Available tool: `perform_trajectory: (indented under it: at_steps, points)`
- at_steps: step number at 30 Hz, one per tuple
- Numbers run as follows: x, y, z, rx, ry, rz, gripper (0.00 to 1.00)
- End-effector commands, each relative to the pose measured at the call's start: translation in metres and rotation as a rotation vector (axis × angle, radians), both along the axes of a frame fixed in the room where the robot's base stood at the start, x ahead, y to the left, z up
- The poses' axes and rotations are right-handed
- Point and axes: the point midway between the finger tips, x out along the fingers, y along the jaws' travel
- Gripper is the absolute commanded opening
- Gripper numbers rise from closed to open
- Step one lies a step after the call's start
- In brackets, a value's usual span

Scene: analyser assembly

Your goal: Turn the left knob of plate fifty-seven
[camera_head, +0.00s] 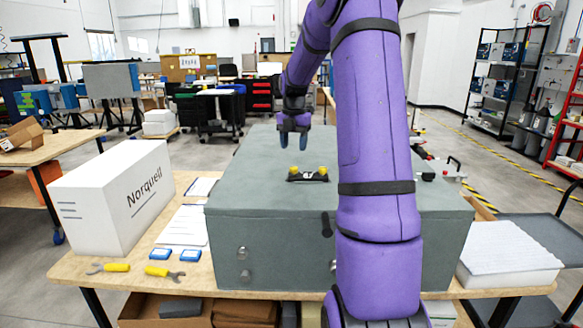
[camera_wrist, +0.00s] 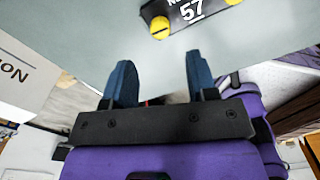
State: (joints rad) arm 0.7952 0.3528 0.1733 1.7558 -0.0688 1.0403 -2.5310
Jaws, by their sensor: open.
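A black plate (camera_head: 308,177) with two yellow knobs lies on top of the large grey box (camera_head: 258,187). In the wrist view the plate (camera_wrist: 185,14) shows a white "57" and is partly cut off by the top edge. Its left knob (camera_head: 293,171) also shows in the wrist view (camera_wrist: 160,27). Its right knob (camera_head: 323,171) is at the other end. My gripper (camera_head: 294,143) has blue fingers and is above the box, beyond the plate as the head view sees it. In the wrist view my gripper (camera_wrist: 160,60) is open and empty, apart from the plate and knobs.
A white "Norquell" box (camera_head: 118,200) stands left of the grey box on the wooden table. Yellow-handled tools (camera_head: 160,271), blue-edged cards (camera_head: 190,255) and papers (camera_head: 185,226) lie at the front left. My purple arm hides part of the grey box's right side.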

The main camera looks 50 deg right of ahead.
Motion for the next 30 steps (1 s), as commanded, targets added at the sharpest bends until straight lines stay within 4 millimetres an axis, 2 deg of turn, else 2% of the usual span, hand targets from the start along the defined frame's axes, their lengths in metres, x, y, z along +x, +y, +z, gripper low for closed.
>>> perform_trajectory:
  at_steps: [6, 12, 18, 26, 27, 30]
  points:
    - [0.0, 0.0, -0.04, 0.002, 0.002, 0.0, 0.53]
    - [0.001, 0.001, -0.067, 0.0, 0.0, 0.0, 0.53]
    - [0.0, 0.001, -0.079, -0.001, 0.0, -0.001, 0.53]
    - [0.0, 0.001, -0.079, -0.001, -0.001, -0.001, 0.53]
    - [0.0, 0.001, -0.079, -0.001, -0.001, -0.001, 0.48]
    - [0.0, 0.001, -0.079, -0.001, -0.001, -0.001, 0.25]
